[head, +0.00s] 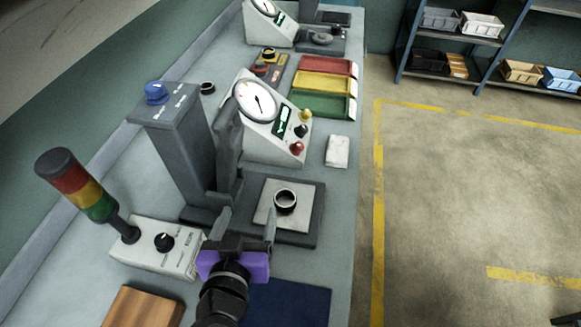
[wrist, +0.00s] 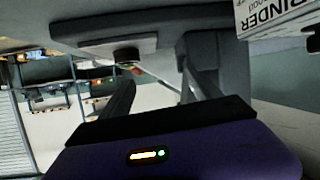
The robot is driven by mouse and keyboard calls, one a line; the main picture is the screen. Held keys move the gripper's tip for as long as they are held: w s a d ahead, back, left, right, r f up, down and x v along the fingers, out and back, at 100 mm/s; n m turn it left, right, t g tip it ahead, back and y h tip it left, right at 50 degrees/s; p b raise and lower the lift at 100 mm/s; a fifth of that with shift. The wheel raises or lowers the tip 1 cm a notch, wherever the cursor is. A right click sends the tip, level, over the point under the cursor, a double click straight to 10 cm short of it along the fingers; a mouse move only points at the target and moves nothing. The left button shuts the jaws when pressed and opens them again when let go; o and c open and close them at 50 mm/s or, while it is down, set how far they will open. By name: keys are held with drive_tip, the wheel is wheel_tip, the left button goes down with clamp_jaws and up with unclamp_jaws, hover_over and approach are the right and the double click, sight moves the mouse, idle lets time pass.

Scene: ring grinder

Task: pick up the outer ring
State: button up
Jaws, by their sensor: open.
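A dark ring (head: 285,210) with a bright inner wall lies flat on the light square plate (head: 263,217) of the grey grinder (head: 180,140). I take it to be the outer ring. My gripper (head: 246,224) is open and empty, in front of the plate and to the left of the ring in the head view. The fingers are apart from the ring. In the wrist view, my fingers (wrist: 158,78) stand apart with nothing between them. A dark round shape, likely the ring (wrist: 127,55), shows beyond them at the grinder's base.
A control box (head: 160,245) with a signal lamp (head: 80,187) stands left of my gripper. A dial gauge unit (head: 262,125) stands behind the plate. Red, yellow and green trays (head: 322,107) lie farther back. A blue mat (head: 290,305) and wooden block (head: 143,308) lie nearer.

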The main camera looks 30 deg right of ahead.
sight(288, 192)
drive_tip(key=s+d+m+g+h, duration=0.1)
drive_tip(key=d, duration=0.1)
drive_tip(key=s+d+f+m+g+h, duration=0.1)
drive_tip(key=s+d+m, duration=0.1)
drive_tip(key=shift+w+d+f+m+g, duration=0.3)
drive_tip(key=shift+w+d+f, duration=0.15)
drive_tip(key=shift+w+d, duration=0.35)
drive_tip(key=shift+f+p+x, duration=0.2)
drive_tip(key=shift+p+x, duration=0.8)
drive_tip(key=shift+x, duration=1.65)
drive_tip(key=shift+a, duration=0.2)
clamp_jaws()
